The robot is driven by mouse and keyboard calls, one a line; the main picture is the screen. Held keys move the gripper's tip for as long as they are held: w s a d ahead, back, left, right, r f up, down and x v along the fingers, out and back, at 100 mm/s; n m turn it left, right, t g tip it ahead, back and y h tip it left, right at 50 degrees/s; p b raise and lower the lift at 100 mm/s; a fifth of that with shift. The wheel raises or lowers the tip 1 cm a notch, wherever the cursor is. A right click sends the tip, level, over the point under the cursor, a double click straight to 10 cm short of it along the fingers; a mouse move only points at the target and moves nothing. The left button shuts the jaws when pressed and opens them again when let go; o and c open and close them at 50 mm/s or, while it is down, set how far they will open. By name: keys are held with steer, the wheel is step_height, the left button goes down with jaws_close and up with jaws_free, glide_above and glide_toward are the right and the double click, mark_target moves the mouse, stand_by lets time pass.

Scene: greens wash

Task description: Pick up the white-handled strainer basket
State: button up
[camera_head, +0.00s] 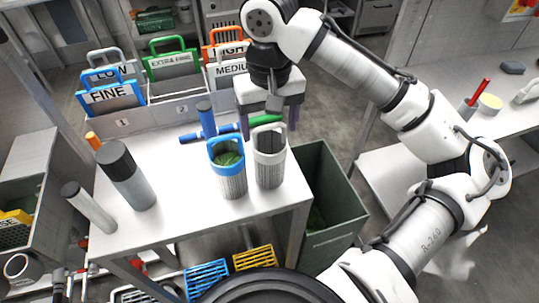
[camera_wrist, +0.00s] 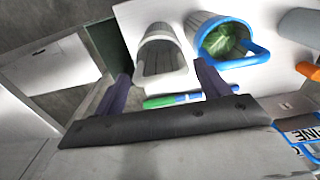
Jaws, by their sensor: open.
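The white-handled strainer basket (camera_head: 270,170) stands upright on the white table, near its right edge. Its body is grey and ribbed, and it looks empty in the wrist view (camera_wrist: 162,62). My gripper (camera_head: 268,131) is just behind and above it, with its dark purple fingers spread wide. In the wrist view my open gripper (camera_wrist: 163,72) has one finger on each side of the white basket, the right finger between it and the blue basket. Nothing is held. I cannot tell whether a finger touches the basket.
A blue-handled basket (camera_head: 232,182) with greens stands close on the left. Green and blue sticks (camera_wrist: 186,100) lie behind the baskets. A grey bottle (camera_head: 130,180) stands farther left. A dark green bin (camera_head: 335,205) is to the right.

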steer(key=shift+f, duration=0.45)
steer(key=shift+c, duration=0.2)
steer(key=c, duration=1.1)
steer(key=shift+r, duration=0.1)
